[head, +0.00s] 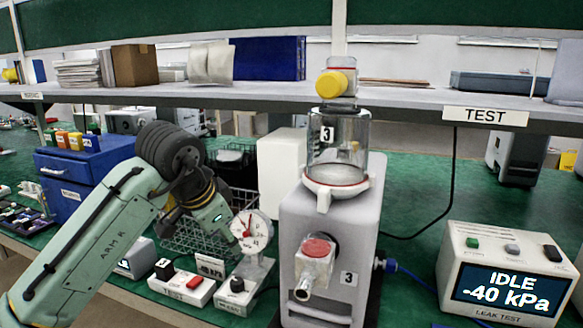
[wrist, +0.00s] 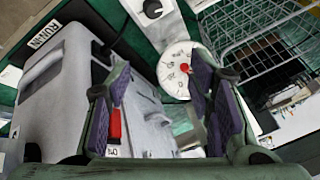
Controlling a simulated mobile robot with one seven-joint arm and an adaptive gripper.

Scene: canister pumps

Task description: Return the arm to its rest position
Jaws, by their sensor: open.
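My gripper (head: 232,236) hangs at the end of my bent pale-green arm, left of the middle in the head view. It points down and right, near the round white dial gauge (head: 254,230), which it partly overlaps in the picture. I cannot tell whether they touch. In the wrist view my gripper (wrist: 160,85) shows two purple-padded fingers spread apart with nothing gripped between them. The gauge (wrist: 178,68) shows beyond and between them.
The grey canister pump (head: 325,240) stands right of my gripper, with its clear canister (head: 338,145) on top. A wire basket (head: 190,238) is behind my wrist. A blue drawer unit (head: 80,175) is left. The leak tester (head: 505,270) reads IDLE, -40 kPa. A shelf (head: 400,97) spans above.

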